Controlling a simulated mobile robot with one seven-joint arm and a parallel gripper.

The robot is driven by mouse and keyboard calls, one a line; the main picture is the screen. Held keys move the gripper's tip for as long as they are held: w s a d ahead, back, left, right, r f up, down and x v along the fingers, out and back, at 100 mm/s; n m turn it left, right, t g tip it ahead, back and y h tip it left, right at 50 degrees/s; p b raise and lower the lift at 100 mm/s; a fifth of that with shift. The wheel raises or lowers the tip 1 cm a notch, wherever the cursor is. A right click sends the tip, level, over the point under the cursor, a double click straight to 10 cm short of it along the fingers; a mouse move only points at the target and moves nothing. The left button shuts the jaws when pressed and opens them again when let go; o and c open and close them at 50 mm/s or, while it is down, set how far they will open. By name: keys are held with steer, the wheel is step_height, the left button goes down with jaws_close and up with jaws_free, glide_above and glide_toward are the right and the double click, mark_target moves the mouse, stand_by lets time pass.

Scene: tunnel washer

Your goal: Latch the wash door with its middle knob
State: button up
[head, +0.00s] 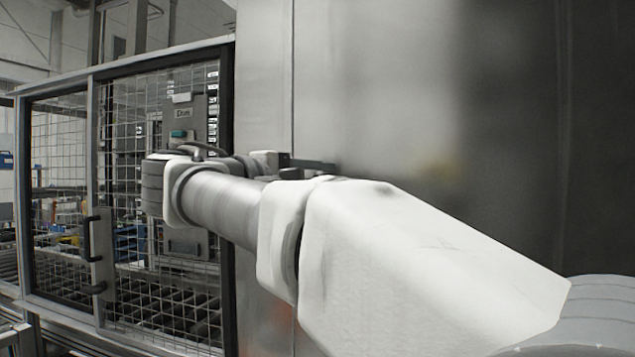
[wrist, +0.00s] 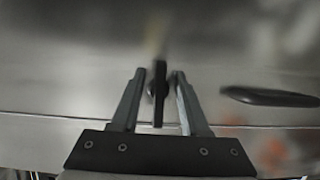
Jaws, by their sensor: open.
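A brushed grey metal front (head: 370,75) fills the middle of the head view, with a thin upright seam in it. I cannot tell for certain which side of the seam is the wash door. In the wrist view a dark, narrow knob (wrist: 160,85) stands between the two fingers of my gripper (wrist: 159,74). The fingers are open, with a gap visible on each side of the knob. In the head view my arm largely hides this spot, and the gripper's end is hard to make out.
A second dark, elongated handle (wrist: 270,97) is right of my fingers in the wrist view. A framed wire-mesh guard (head: 155,225) with a black pull handle (head: 88,238) stands at left in the head view. A grey control box (head: 190,115) shows by the mesh.

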steer(key=shift+s+a, duration=0.1)
steer(key=v, duration=1.7)
steer(key=shift+p, duration=0.45)
steer(key=shift+a, duration=0.1)
steer(key=d+f+m+g+y+p, duration=0.1)
steer(key=d+f+g+y, duration=0.15)
steer(key=d+f, duration=0.65)
steer(key=d+f+g+y, duration=0.2)
steer(key=d+f+g, duration=0.2)
steer(key=d+f, duration=0.55)
steer(key=s+d+f+m+y, duration=0.3)
steer(key=s+f+m, duration=0.1)
steer(key=f, duration=0.3)
steer(key=s+d+f+m+g+y+p, duration=0.1)
steer(key=s+d+f+m+y, duration=0.2)
steer(key=s+f, duration=0.3)
steer(key=shift+s+d+f+m+y, duration=0.3)
steer(key=shift+s+f+m+y, duration=0.1)
steer(key=shift+s+m+y, duration=0.35)
